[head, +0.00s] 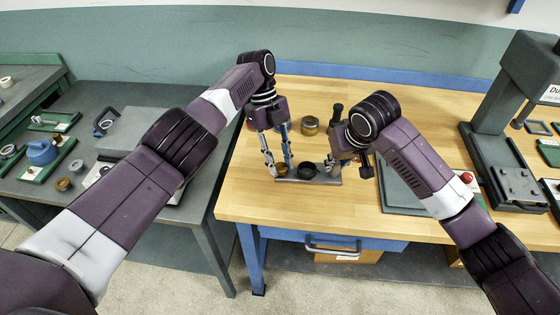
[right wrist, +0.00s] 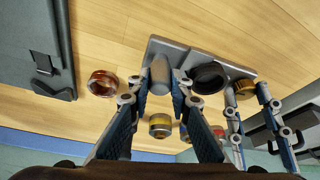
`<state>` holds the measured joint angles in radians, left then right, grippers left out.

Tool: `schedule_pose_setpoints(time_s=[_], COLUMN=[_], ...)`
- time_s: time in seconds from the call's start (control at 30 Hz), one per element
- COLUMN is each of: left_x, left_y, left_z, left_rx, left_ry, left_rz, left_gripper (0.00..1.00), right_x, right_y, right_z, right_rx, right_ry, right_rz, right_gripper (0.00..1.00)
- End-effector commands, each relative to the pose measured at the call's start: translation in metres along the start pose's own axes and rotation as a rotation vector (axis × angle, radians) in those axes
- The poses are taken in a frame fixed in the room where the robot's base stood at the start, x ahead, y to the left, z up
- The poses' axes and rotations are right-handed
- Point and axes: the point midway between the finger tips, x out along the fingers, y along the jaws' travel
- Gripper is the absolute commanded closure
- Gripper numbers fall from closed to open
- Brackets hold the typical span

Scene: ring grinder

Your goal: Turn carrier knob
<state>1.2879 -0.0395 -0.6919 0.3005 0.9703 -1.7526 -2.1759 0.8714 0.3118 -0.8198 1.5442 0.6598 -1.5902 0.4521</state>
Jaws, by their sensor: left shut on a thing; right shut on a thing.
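A grey carrier plate (head: 322,180) lies on the wooden bench; it also shows in the right wrist view (right wrist: 232,67). It bears a black ring (right wrist: 208,77) in the middle, a brass knob (right wrist: 264,92) at one end and a grey rounded post (right wrist: 160,74) at the other. My left gripper (head: 280,172) points down with its fingers shut on the brass knob. My right gripper (right wrist: 161,88) is shut on the grey post, one finger on each side. In the head view, my right gripper (head: 334,168) partly hides the post.
A brass jar (head: 310,125) stands behind the plate. A brown ring (right wrist: 102,83) lies beside the plate. A dark grey panel (head: 396,188) lies to the right, before a tall press (head: 497,110). The bench front left is clear.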

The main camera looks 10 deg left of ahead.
Motion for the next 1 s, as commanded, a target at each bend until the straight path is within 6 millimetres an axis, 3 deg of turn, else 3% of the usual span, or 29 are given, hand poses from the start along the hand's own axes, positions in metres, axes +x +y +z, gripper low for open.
schedule_pose_setpoints(time_s=[0.07,0.1,0.27,0.67,1.0], left_x=[0.000,0.000,0.001,-0.006,-0.061], left_y=[0.001,0.001,0.001,0.000,0.000], left_z=[0.000,0.000,0.000,-0.003,-0.025], left_rx=[-0.001,-0.001,-0.001,-0.001,0.000], left_ry=[0.002,0.002,0.002,0.002,0.000], left_rz=[0.002,0.002,0.002,0.000,-0.002], left_gripper=[0.98,0.72,0.55,0.55,0.55], right_x=[0.000,0.000,0.001,0.000,0.000], right_y=[0.000,0.001,0.001,0.000,0.000], right_z=[0.000,0.000,0.000,0.000,0.000], right_rx=[0.002,0.002,0.002,0.001,0.001], right_ry=[-0.001,-0.001,-0.001,0.000,0.000], right_rz=[0.001,0.001,0.001,0.001,0.000], right_gripper=[1.00,1.00,1.00,1.00,1.00])
